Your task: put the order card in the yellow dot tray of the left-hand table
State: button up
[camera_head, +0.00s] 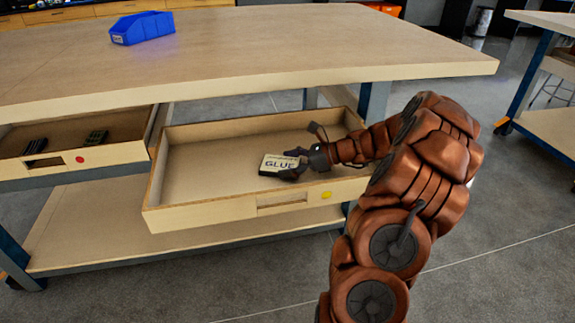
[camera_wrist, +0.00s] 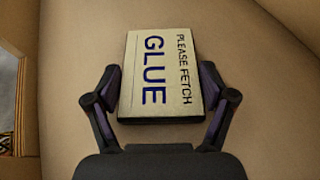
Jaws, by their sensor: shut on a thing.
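The order card (camera_head: 281,163) is a pale block with dark lettering that reads "GLUE". It also fills the middle of the wrist view (camera_wrist: 160,75), where "PLEASE FETCH" shows too. My gripper (camera_head: 292,168) is shut on the card, with one finger on each side of it. The card is inside the pulled-out yellow dot tray (camera_head: 215,215), near its right part. I cannot tell whether the card touches the tray floor. The yellow dot is on the tray's front, right of the handle slot. My gripper hides part of the card's edge.
A tray with a red dot (camera_head: 95,157) is open at left, holding a few small dark items. A blue bin (camera_head: 142,27) stands on the table top (camera_head: 260,45) above. Another table (camera_head: 550,125) is at right, with open floor between.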

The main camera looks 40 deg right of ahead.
jog(key=o, duration=1)
jog(key=shift+s+d+r, duration=0.15)
jog(key=shift+d+r, duration=0.05)
jog(key=p+v, duration=0.2)
jog(key=v, duration=0.9)
jog(key=shift+s+d+r+p, duration=0.1)
jog(key=shift+s+p, duration=0.1)
jog(key=shift+p, duration=0.1)
